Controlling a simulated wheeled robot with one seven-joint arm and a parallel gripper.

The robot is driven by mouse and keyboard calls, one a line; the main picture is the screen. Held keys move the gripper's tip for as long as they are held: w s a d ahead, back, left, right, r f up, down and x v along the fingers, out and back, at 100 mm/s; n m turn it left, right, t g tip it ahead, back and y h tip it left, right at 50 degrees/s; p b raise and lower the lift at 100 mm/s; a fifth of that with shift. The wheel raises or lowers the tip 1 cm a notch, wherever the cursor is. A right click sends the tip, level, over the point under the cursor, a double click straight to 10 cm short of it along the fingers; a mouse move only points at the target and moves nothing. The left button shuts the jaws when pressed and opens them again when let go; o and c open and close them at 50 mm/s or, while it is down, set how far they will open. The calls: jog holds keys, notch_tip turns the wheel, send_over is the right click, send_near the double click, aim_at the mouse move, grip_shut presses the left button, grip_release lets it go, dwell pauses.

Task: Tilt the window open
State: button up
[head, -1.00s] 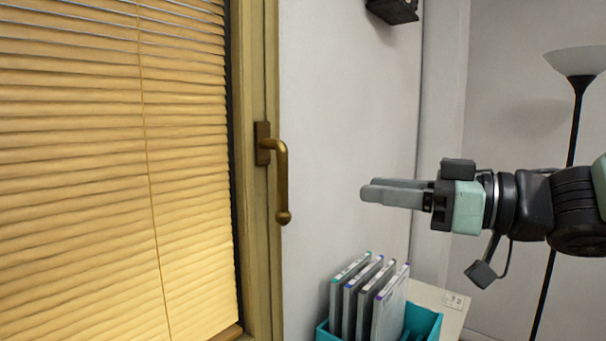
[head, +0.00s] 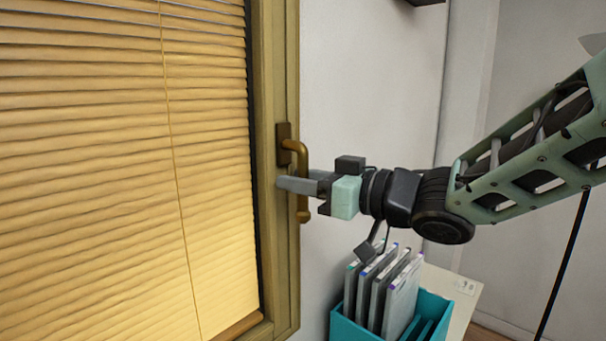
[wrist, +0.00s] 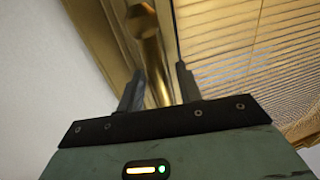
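The window (head: 281,255) has a gold-brown frame and looks closed. Its bronze handle (head: 303,152) points straight down from a dark base plate on the frame. My gripper (head: 290,183) is level with the handle's grip, coming from the right, with a finger crossing in front of it. In the wrist view my gripper (wrist: 160,75) has its fingers apart, with the handle (wrist: 153,50) running between them. A gap shows beside the handle, so the gripper is open around it, not clamped. Part of the grip is hidden behind the finger in the head view.
Slatted yellow blinds (head: 110,170) cover the glass at left. A teal holder (head: 347,326) with several upright grey cases (head: 402,295) stands below my wrist on a pale surface (head: 465,290). The wall right of the window is bare.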

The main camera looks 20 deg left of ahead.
aim_at(279, 155)
grip_shut()
jog(key=shift+s+m, duration=0.1)
jog(key=shift+m, duration=0.2)
jog(key=m, duration=0.1)
jog(key=s+m, duration=0.1)
jog(key=m, duration=0.1)
jog(key=shift+s+a+r+t+y, duration=0.15)
jog(key=shift+a+t+y, duration=0.15)
jog(key=shift+y, duration=0.1)
jog(key=shift+s+a+r+m+t+p, duration=0.2)
jog(key=shift+s+r+m+t, duration=0.5)
jog(key=shift+m, duration=1.9)
jog(key=shift+s+a+r+m+t+p, duration=0.25)
jog(key=shift+r+m+t, duration=0.4)
jog(key=shift+m, duration=1.95)
jog(key=shift+s+a+r+m+t+p, duration=0.1)
jog(key=shift+s+a+r+m+t, duration=0.35)
jog(key=shift+m, duration=2.15)
jog(key=shift+s+d+r, duration=0.2)
jog(key=shift+d+r, duration=0.05)
jog(key=shift+r, duration=0.15)
